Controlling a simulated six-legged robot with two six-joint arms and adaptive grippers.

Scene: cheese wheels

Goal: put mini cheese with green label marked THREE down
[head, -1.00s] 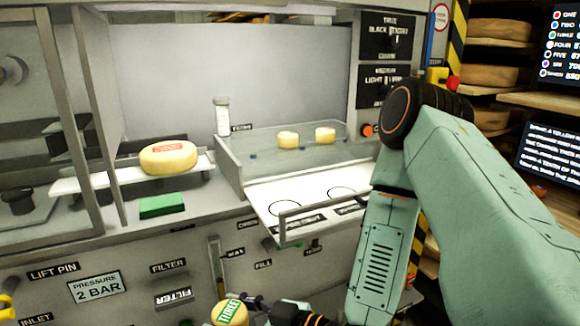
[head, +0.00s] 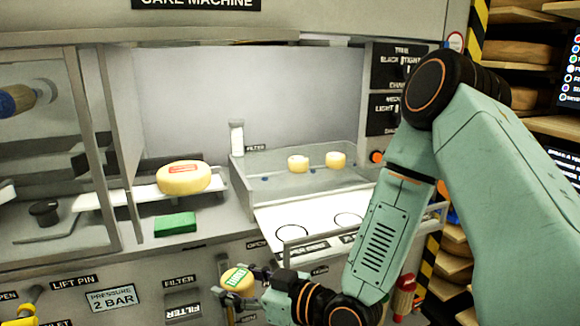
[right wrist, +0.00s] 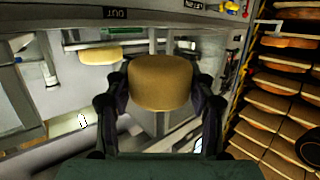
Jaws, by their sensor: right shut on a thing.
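The mini cheese with the green label marked THREE (head: 236,280) is a small yellow wheel, label facing my head camera. My right gripper (head: 254,276) is shut on it, in front of the machine's lower panel and below the white tray. In the right wrist view the cheese (right wrist: 160,82) sits between both fingers (right wrist: 160,92) and its label is hidden. The white tray (head: 272,215) has two black circles, both empty. Two other mini cheeses (head: 298,164) (head: 335,160) stand in the clear-walled basin behind it. My left gripper does not show.
A large cheese wheel with a red label (head: 184,178) lies on a white shelf at left. A green block (head: 175,224) sits on the counter below it. A white bottle (head: 237,138) stands at the basin's back left corner. Racks of cheese wheels (right wrist: 280,98) are at right.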

